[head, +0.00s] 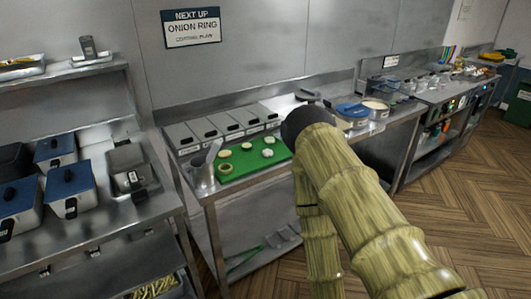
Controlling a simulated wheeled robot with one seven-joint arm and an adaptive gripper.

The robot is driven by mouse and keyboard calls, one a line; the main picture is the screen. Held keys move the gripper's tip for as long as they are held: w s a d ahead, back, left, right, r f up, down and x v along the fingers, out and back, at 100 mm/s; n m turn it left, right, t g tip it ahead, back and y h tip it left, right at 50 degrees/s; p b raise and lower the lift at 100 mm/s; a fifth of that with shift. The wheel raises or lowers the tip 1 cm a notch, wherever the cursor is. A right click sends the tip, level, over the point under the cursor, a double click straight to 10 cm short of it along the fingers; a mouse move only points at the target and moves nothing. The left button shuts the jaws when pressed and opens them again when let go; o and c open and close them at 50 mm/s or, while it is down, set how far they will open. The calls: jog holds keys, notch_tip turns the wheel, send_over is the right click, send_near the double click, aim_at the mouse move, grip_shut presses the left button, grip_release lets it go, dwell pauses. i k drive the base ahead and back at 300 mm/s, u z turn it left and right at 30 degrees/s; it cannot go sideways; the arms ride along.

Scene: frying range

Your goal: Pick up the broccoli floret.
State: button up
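A green cutting board (234,172) lies on the steel counter, left of the middle of the head view. Several small pale pieces lie spaced apart on it, one at the back right (269,141) and one at the front left (226,169). They are too small for me to tell which, if any, is the broccoli floret. My arm, with yellow-green ringed links, crosses the right half of the view and hides part of the counter right of the board. My gripper is not visible.
Lidded steel bins (205,129) line the back of the counter. A steel container (202,175) stands at the board's left edge. Blue-lidded containers (55,150) fill the left bench. A blue lid (352,109) and tubs sit to the right. Wooden floor (470,185) is open at right.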

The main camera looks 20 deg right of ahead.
aim_at(267, 153)
jog(key=z, duration=0.6)
jog(key=i, duration=0.7)
jog(key=u, duration=0.5)
